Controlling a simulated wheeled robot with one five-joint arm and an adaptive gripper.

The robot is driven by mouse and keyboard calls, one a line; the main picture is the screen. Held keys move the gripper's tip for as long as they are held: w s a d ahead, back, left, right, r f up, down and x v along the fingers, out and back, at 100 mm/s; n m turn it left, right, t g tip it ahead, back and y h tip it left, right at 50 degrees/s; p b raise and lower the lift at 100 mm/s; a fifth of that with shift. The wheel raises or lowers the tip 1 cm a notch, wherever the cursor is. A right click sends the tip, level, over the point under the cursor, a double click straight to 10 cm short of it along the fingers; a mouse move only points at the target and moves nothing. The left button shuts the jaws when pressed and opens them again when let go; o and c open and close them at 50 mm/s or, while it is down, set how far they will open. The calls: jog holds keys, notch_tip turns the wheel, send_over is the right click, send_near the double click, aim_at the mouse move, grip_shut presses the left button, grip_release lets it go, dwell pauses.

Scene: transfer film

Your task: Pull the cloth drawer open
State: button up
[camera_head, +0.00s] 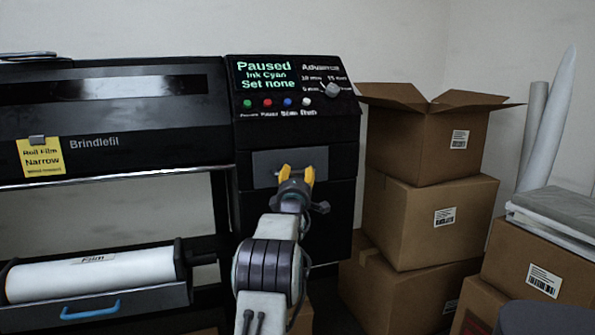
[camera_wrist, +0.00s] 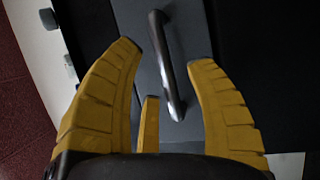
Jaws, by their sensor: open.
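The cloth drawer is probably the grey front panel (camera_head: 264,163) set in the black printer housing below the control panel. It looks shut, flush with the housing. In the wrist view the grey panel (camera_wrist: 192,35) carries a dark bar handle (camera_wrist: 167,62). My gripper (camera_head: 296,173) is in front of the panel, with its yellow fingers open. In the wrist view my gripper (camera_wrist: 163,55) has the handle between its spread fingertips, with gaps on both sides. I cannot tell how far the tips are from the panel. In the head view my gripper hides the handle.
The control panel (camera_head: 290,85) reads "Paused, Ink Cyan, Set none". A film roll (camera_head: 95,272) lies in a tray with a blue handle (camera_head: 90,309) at lower left. Stacked cardboard boxes (camera_head: 425,215) stand close on the right.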

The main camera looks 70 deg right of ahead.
aim_at(298, 171)
jog(key=shift+p+x, duration=0.4)
jog(key=shift+x, duration=1.3)
jog(key=shift+o, duration=0.2)
jog(key=shift+w, duration=0.1)
grip_shut()
